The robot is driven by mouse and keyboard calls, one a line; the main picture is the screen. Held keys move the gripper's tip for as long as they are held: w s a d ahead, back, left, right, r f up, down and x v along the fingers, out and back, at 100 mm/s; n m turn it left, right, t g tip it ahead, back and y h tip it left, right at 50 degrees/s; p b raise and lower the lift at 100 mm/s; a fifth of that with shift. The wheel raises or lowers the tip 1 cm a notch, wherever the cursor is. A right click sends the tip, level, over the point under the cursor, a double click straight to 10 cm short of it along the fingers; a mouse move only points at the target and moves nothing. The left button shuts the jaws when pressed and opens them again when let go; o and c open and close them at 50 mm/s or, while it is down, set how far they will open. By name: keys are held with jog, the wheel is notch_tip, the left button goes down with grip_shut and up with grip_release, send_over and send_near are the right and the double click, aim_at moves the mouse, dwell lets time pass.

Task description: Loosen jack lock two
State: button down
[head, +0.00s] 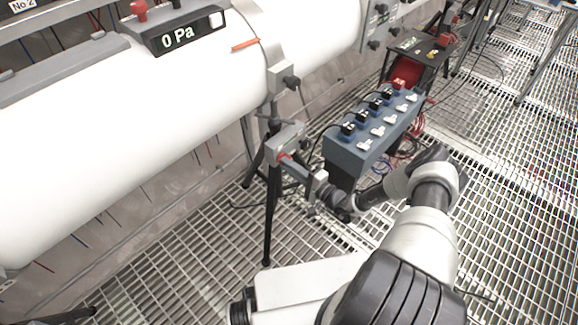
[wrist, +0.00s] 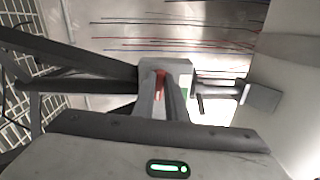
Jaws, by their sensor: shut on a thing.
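The jack's grey lock box (head: 283,140) sits on a black tripod stand (head: 271,205) under the white tube. Its red lock lever (head: 285,158) faces my arm. My gripper (head: 291,161) reaches it from the lower right and is shut on the lever. In the wrist view the red lever (wrist: 160,84) shows between the fingers of my gripper (wrist: 162,92), in front of the grey box (wrist: 186,68). The fingers hide part of the lever, so its exact angle is hard to tell.
The white tube (head: 130,120) runs above, with a display (head: 185,35) reading 0 Pa. A blue-grey switch box (head: 370,135) with several black and white parts stands just right of the jack. Cables lie behind it. Grating floor (head: 190,255) is open at the front left.

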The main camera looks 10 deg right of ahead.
jog(key=shift+d, duration=0.1)
jog(key=c, duration=1.8)
grip_release()
jog(key=shift+s, duration=0.15)
jog(key=p+v, duration=0.2)
jog(key=v, duration=1.5)
jog(key=shift+d, duration=0.1)
